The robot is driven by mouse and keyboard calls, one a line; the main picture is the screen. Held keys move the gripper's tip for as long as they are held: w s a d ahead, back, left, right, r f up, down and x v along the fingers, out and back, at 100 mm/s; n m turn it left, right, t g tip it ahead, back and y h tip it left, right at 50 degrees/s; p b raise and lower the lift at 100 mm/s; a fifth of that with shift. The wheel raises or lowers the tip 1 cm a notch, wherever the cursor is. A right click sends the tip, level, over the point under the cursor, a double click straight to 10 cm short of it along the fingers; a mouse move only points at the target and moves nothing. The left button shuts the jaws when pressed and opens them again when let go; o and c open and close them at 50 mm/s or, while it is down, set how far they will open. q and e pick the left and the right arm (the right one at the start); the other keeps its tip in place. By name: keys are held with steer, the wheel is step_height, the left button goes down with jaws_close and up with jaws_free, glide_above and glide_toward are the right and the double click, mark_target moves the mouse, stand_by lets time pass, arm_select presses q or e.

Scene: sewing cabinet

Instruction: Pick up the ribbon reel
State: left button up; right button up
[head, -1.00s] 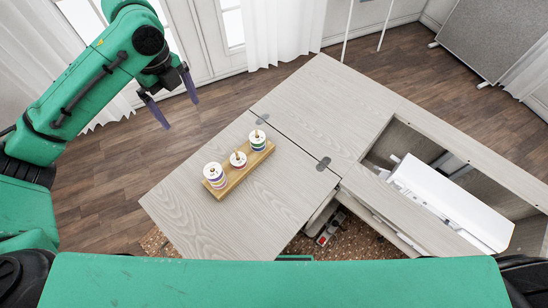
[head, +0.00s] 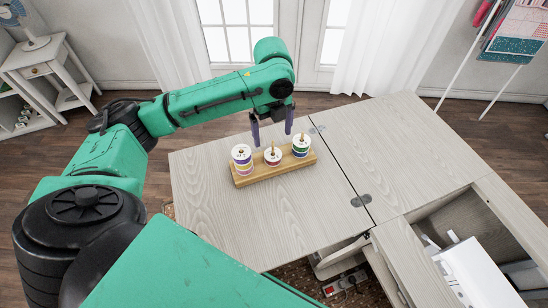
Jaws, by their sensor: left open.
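A wooden rack (head: 247,179) with upright pegs stands on the left leaf of the sewing cabinet (head: 290,225). It holds three ribbon reels with white tops. The left reel (head: 242,160) shows purple and yellow bands, the low middle reel (head: 272,158) is red, and the right reel (head: 301,146) shows green and purple. My left gripper (head: 273,143) is open, its two dark fingers pointing down above and just behind the middle reel. The fingers seem empty; I cannot tell their exact distance from the reel. My right gripper is not in view.
An open well at the lower right holds a white sewing machine (head: 478,272). A dark hinge (head: 361,200) lies at the joint between the leaves. The leaf in front of the rack is clear. A small white side table (head: 40,70) stands far left.

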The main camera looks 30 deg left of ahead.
mark_target(273, 152)
arm_select(q)
step_height(273, 152, down, 9)
steer(key=shift+r+p, duration=0.1)
steer(key=shift+p, duration=0.3)
steer(key=c, duration=1.4)
step_height(273, 152, up, 20)
